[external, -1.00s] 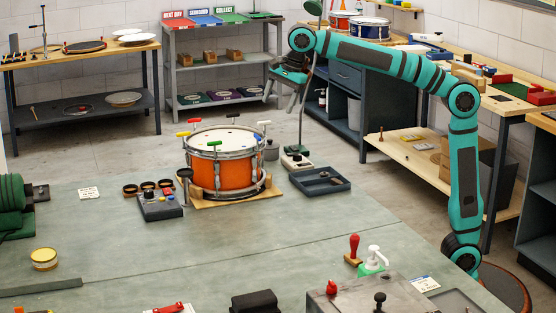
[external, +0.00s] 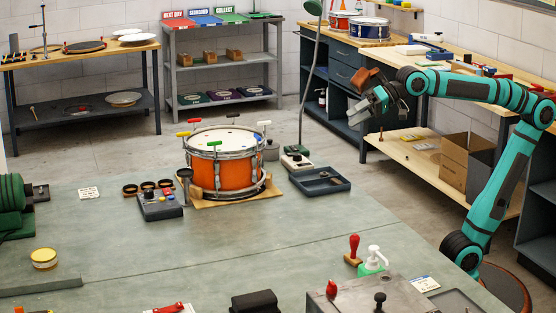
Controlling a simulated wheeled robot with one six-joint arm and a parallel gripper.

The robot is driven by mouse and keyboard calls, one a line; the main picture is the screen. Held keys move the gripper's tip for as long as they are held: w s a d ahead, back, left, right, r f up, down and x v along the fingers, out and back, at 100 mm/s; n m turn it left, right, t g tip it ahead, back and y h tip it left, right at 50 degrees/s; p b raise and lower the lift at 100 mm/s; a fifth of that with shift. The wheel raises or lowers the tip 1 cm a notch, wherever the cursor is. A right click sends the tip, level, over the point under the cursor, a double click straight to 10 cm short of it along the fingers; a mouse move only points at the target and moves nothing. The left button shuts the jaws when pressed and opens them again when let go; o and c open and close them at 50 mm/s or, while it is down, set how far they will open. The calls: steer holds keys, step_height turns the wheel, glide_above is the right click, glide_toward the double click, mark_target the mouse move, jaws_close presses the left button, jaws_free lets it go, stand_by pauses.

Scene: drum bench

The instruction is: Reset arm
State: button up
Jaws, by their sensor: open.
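My arm, teal and black, rises from its base at the right end of the green bench (external: 250,240) and reaches left through the air. My gripper (external: 364,112) is open in front of the dark cabinet at the back, well above the bench and right of the desk lamp. A brown piece (external: 366,79) shows just above the gripper; I cannot tell whether it belongs to the wrist. Nothing clearly shows between the fingers. The orange drum (external: 222,172) stands on its wooden board, apart from the gripper to its left.
A dark tray (external: 320,180) and the lamp (external: 305,90) stand right of the drum. A soap pump (external: 373,260) and a red-handled stamp (external: 354,249) stand near my base. The right-hand workbench (external: 440,60) lies behind the arm.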

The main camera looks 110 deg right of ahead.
steer(key=s+a+f+n+t+y, duration=0.1)
steer(key=s+a+f+n+t, duration=0.1)
steer(key=s+n, duration=0.3)
steer(key=s+a+f+n+t+y, duration=0.1)
steer(key=s+a+f+n+t, duration=0.2)
steer(key=s, duration=0.5)
step_height(320, 180, down, 2)
steer(key=a+n, duration=0.1)
steer(key=n, duration=0.1)
steer(key=shift+s+a+f+n, duration=0.25)
steer(key=shift+s+a+n, duration=0.1)
steer(key=shift+n, duration=0.05)
stand_by(0.5)
